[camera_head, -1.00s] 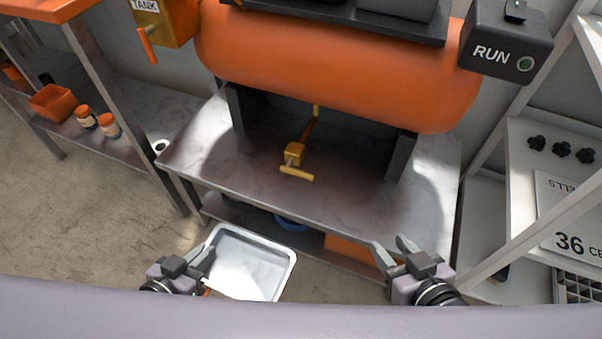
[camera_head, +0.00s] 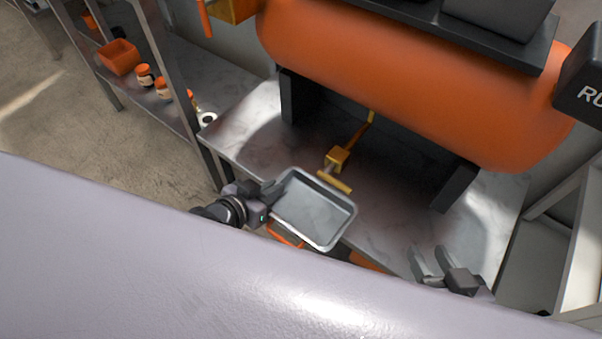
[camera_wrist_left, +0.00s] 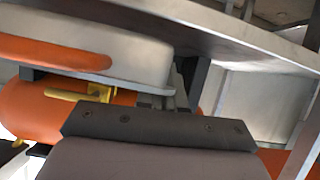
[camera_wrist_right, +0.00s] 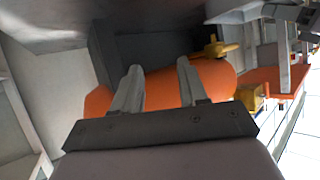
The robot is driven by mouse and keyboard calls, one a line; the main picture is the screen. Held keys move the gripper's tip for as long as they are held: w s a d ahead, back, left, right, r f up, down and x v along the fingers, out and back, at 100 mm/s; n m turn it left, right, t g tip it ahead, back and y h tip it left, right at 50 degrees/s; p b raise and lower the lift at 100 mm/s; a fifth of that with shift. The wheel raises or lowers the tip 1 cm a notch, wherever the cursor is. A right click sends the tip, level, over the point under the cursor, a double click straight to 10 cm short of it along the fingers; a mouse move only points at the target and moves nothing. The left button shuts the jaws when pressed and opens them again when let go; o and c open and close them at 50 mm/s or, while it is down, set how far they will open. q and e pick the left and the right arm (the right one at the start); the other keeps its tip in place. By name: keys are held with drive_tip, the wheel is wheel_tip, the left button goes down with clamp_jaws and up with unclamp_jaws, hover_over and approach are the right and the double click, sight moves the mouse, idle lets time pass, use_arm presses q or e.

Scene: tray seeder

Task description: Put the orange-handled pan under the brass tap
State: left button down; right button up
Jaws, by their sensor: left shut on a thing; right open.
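The pan (camera_head: 312,242) is a shallow grey rectangular tray, held out over the bench's front edge, just short of the brass tap (camera_head: 338,160) in the head view. An orange handle shows below it, and more clearly in the left wrist view (camera_wrist_left: 55,53). My left gripper (camera_head: 273,192) is shut on the pan's left side. The tap has a T-shaped handle and hangs from the orange drum; it also shows in the left wrist view (camera_wrist_left: 80,94). My right gripper (camera_head: 428,264) is open and empty near the bench's front right; its fingers show in the right wrist view (camera_wrist_right: 160,88).
The orange drum (camera_head: 410,85) stands on dark legs over the grey bench (camera_head: 245,135). The bench top around the tap is clear. At left a shelf holds an orange bin (camera_head: 119,57) and small jars (camera_head: 145,76). A dark box (camera_head: 582,85) is at the upper right.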

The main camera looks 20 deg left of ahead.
sight(293, 175)
use_arm(q)
drive_tip(key=w+d, duration=0.1)
drive_tip(key=w, duration=0.1)
drive_tip(key=w+d+b, duration=0.1)
drive_tip(key=w, duration=0.2)
drive_tip(key=w+d+b, duration=0.1)
drive_tip(key=w, duration=0.2)
drive_tip(key=shift+w+d, duration=0.15)
drive_tip(key=shift+w, duration=0.2)
wheel_tip(293, 175, down, 3)
drive_tip(key=shift+r+b, duration=0.2)
drive_tip(key=shift+b, duration=0.8)
drive_tip(key=shift+f, duration=0.35)
use_arm(e)
drive_tip(key=a+y, duration=0.1)
drive_tip(key=w+a, duration=0.1)
drive_tip(key=a+m+y, duration=0.1)
drive_tip(key=a, duration=0.1)
drive_tip(key=shift+w+f+y, duration=0.3)
drive_tip(key=shift+w+f, duration=0.05)
drive_tip(key=shift+f, duration=0.05)
use_arm(q)
drive_tip(key=shift+f, duration=0.2)
drive_tip(key=c, duration=1.3)
unclamp_jaws()
drive_tip(key=shift+o, duration=0.2)
